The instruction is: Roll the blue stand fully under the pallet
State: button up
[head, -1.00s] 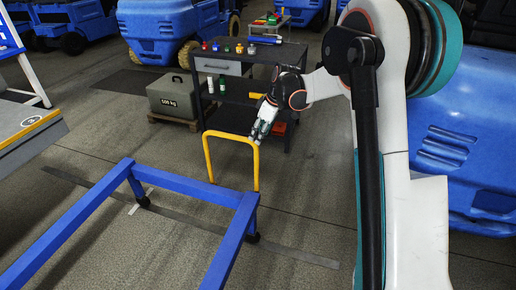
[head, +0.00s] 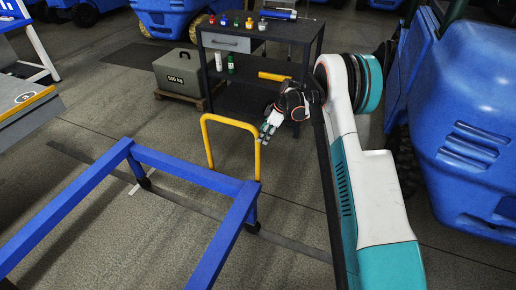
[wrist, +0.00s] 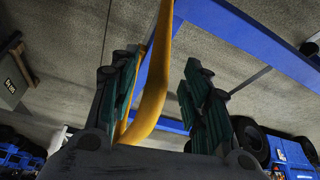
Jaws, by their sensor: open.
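The blue stand (head: 185,170) is a low open frame of blue bars on small black casters, at the lower left of the head view. A yellow hoop handle (head: 230,122) stands upright at its far end. My gripper (head: 266,132) is just right of the handle. In the wrist view my gripper (wrist: 162,105) is open. The handle (wrist: 156,80) passes between its fingers, closer to the left one; I cannot tell whether they touch. Blue bars (wrist: 250,40) lie beyond. A small wooden pallet (head: 187,101) lies under a grey 500 kg weight (head: 190,72).
A dark cart (head: 262,101) with bottles and small parts stands behind my gripper. A grey platform (head: 28,115) with a yellow edge is at the left. Blue vehicles (head: 468,130) stand at right and back. A dark strip (head: 190,208) crosses the floor beneath the stand.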

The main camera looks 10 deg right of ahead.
aim_at(258, 146)
jog(key=b+x, duration=0.2)
jog(key=x, duration=0.6)
jog(key=shift+f+b, duration=0.3)
jog(key=shift+b, duration=0.05)
jog(key=shift+a, duration=0.1)
jog(key=shift+c, duration=0.6)
grip_shut()
